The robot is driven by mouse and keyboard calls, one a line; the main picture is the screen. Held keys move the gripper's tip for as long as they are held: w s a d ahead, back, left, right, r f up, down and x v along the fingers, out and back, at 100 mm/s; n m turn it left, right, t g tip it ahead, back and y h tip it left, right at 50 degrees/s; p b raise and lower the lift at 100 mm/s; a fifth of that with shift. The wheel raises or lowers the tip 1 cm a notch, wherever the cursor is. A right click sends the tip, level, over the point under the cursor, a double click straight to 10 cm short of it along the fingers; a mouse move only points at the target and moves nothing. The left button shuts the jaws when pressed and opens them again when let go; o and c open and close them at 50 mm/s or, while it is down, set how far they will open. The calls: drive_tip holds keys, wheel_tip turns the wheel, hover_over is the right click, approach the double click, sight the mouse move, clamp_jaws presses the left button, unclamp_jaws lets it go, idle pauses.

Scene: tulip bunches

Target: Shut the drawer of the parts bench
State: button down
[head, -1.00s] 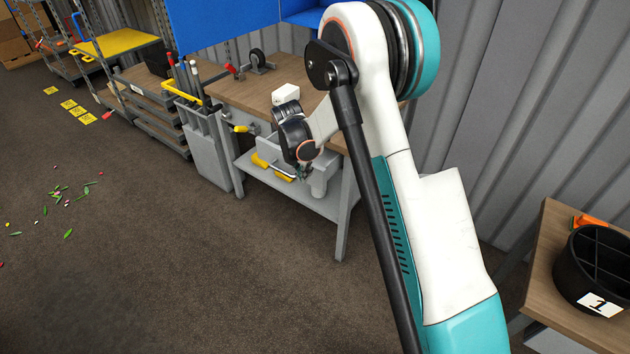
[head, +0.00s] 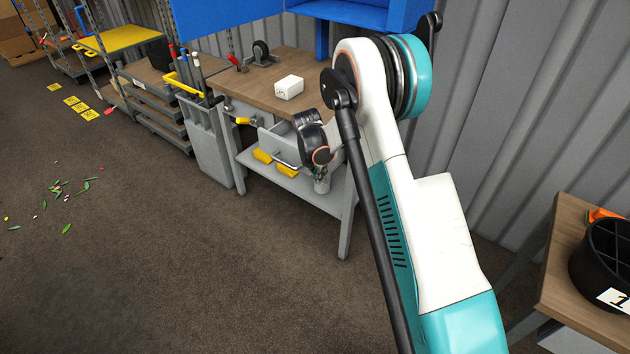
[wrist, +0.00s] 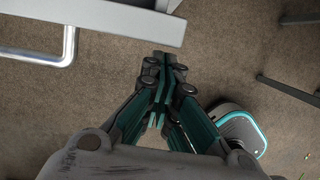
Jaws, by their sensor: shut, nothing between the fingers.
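The parts bench (head: 262,93) has a wooden top and grey legs. Its grey drawer (head: 272,141) stands out from under the top, with a metal bar handle on its front. My arm hides the drawer's right part. My gripper (head: 321,186) is shut and empty, pointing down by the drawer's right end, in front of the bench. In the wrist view, my gripper (wrist: 165,58) has its fingers together over the floor. The drawer front's edge (wrist: 110,18) and the bar handle (wrist: 66,52) show at the upper left, apart from the fingertips.
A white box (head: 289,87) and a dark caster (head: 262,54) sit on the bench top. Yellow pieces (head: 262,156) show at the lower shelf. A grey tool bin (head: 208,140) stands left of the bench. A black round container (head: 603,262) is on a table at right. The floor in front is open.

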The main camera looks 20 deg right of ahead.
drive_tip(key=shift+d, duration=0.1)
drive_tip(key=w+d, duration=0.5)
drive_tip(key=d, duration=0.2)
drive_tip(key=shift+w, duration=0.2)
drive_tip(key=shift+d, duration=0.1)
